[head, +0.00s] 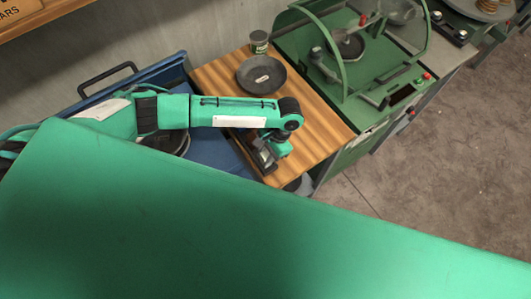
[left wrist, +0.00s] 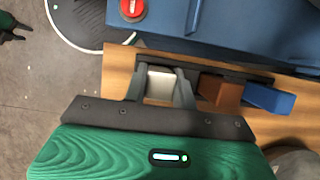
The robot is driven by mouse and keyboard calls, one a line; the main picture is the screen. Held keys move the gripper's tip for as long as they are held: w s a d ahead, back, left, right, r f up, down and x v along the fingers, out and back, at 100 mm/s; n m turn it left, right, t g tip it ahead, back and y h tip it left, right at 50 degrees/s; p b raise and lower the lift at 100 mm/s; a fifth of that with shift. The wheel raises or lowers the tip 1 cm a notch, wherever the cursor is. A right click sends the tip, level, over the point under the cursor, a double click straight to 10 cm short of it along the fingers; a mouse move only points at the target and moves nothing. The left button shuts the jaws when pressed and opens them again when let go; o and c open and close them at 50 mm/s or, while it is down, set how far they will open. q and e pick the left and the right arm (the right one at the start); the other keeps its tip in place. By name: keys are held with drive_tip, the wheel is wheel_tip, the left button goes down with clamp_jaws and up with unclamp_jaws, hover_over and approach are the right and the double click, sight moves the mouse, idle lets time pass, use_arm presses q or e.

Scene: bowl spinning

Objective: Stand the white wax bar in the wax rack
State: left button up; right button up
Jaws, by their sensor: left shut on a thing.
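My left gripper (head: 263,153) is over the front edge of the wooden bench top in the head view. In the left wrist view its two fingers (left wrist: 160,88) are shut on the white wax bar (left wrist: 160,84), one on each side. A brown bar (left wrist: 220,92) and a blue bar (left wrist: 270,99) stand side by side just right of the gripper, along the dark wax rack (left wrist: 225,71). The white bar is in line with them at the rack's left end. Its lower end is hidden, so I cannot tell whether it rests in the rack.
The wooden bench top (head: 312,112) carries a dark grey bowl (head: 261,75) and a small can (head: 259,42). A green machine with a curved guard (head: 350,50) stands right of it. A blue cart (head: 210,150) is on the left. The floor (head: 440,150) at right is clear.

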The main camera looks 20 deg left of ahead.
use_arm(q)
drive_tip(key=o, duration=1)
drive_tip(key=shift+f, duration=0.1)
drive_tip(key=shift+o, duration=0.2)
drive_tip(key=b+v, duration=0.4)
drive_tip(key=v, duration=0.8)
drive_tip(key=shift+b, duration=0.35)
drive_tip(key=shift+s, duration=0.1)
